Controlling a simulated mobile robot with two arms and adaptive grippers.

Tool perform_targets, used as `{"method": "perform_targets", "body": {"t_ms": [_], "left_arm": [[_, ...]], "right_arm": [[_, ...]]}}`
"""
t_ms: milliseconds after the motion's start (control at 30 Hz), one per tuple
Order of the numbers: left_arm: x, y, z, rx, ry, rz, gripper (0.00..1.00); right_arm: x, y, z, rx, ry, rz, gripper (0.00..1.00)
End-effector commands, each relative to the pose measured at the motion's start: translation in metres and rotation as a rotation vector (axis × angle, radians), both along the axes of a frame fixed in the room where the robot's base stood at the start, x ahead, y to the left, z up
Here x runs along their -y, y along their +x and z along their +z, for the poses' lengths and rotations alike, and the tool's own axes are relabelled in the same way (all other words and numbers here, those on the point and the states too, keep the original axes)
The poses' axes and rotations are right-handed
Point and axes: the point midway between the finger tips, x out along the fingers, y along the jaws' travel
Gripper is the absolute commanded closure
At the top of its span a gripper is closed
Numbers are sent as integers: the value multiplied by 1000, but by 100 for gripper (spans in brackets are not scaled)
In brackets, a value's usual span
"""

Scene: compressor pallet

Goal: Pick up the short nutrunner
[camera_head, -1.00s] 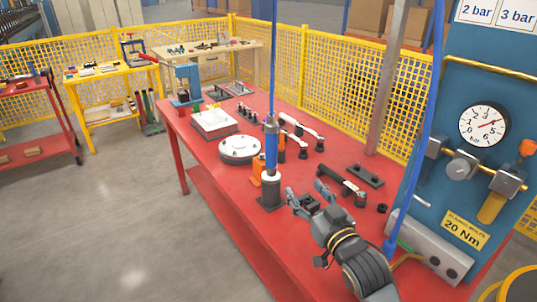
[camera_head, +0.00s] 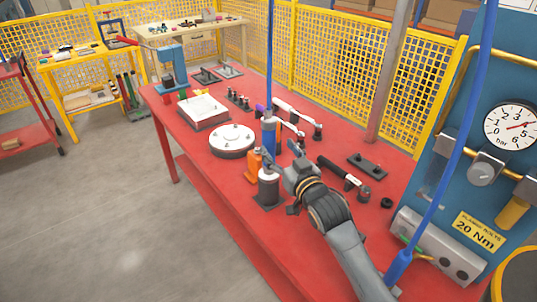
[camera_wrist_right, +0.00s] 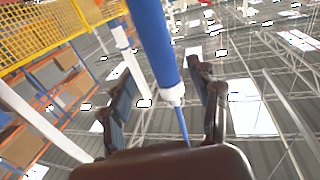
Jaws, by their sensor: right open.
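The short nutrunner (camera_head: 269,138) is a blue, upright cylinder under a blue hose in the head view. Its lower end is at a dark holder (camera_head: 268,187) with a pale top near the table's front edge. My right gripper (camera_head: 281,156) is open, at the height of the nutrunner's lower body, and a finger partly covers it. In the right wrist view, the blue body with its pale collar (camera_wrist_right: 172,95) stands between the two spread fingers (camera_wrist_right: 166,82). I cannot tell whether either finger touches it. My left gripper is not in view.
An orange bottle (camera_head: 253,167) stands close beside the holder. A round pale flange (camera_head: 232,139) and a white-topped tray (camera_head: 203,109) lie left. A black-handled tool (camera_head: 343,174) lies right. A blue gauge panel (camera_head: 480,95) and hose flank my right arm.

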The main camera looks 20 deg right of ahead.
Motion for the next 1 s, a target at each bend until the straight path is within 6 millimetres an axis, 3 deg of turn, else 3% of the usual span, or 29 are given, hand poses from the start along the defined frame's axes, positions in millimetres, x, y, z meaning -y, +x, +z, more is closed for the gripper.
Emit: {"method": "perform_targets", "body": {"t_ms": [367,567,833,1000], "left_arm": [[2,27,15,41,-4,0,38],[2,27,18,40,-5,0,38],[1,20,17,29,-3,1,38],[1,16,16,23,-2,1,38]], "right_arm": [[-8,37,2,0,1,1,39],[-11,58,-1,0,0,0,39],[-11,60,-2,0,0,1,39],[-11,60,-2,0,0,1,71]]}}
